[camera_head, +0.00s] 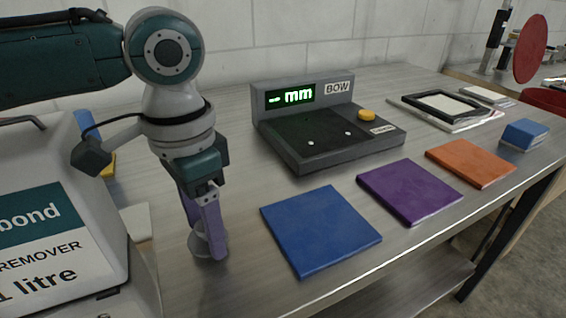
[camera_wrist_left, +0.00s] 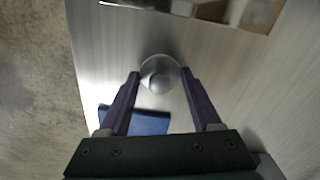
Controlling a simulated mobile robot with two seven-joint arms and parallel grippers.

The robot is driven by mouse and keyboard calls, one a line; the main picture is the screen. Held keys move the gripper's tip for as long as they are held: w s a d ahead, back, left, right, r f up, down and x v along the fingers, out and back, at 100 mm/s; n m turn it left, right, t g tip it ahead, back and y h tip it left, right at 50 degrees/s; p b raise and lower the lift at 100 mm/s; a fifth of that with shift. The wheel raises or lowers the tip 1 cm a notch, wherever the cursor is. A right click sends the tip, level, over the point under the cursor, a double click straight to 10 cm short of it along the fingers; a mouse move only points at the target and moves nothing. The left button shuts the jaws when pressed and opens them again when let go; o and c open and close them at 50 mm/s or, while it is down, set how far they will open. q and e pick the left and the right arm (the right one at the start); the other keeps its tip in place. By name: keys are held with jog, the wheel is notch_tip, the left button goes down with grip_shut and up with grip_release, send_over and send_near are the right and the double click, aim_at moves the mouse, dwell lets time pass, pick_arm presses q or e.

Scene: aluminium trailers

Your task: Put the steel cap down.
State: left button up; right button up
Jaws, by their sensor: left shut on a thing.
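My left gripper (camera_head: 211,254) points down over the metal bench (camera_head: 235,170), left of the blue square pad (camera_head: 320,229). It is shut on the steel cap (camera_head: 196,245), a small shiny round piece partly hidden behind the fingers. In the left wrist view the steel cap (camera_wrist_left: 158,74) shows as a round disc with a knob between the two purple fingertips. The cap is low, close to the bench top; I cannot tell whether it touches. My right gripper is in neither view.
A large "remover" container (camera_head: 55,235) stands close on the left. A purple pad (camera_head: 408,190) and an orange pad (camera_head: 470,162) lie right of the blue one. A grey gauge reading "mm" (camera_head: 320,125) stands behind. A blue block (camera_head: 524,134) sits near the bench's right edge.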

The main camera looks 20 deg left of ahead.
pick_arm(q)
jog(key=shift+f, duration=0.6)
jog(key=o, duration=1.3)
jog(key=shift+f, duration=0.1)
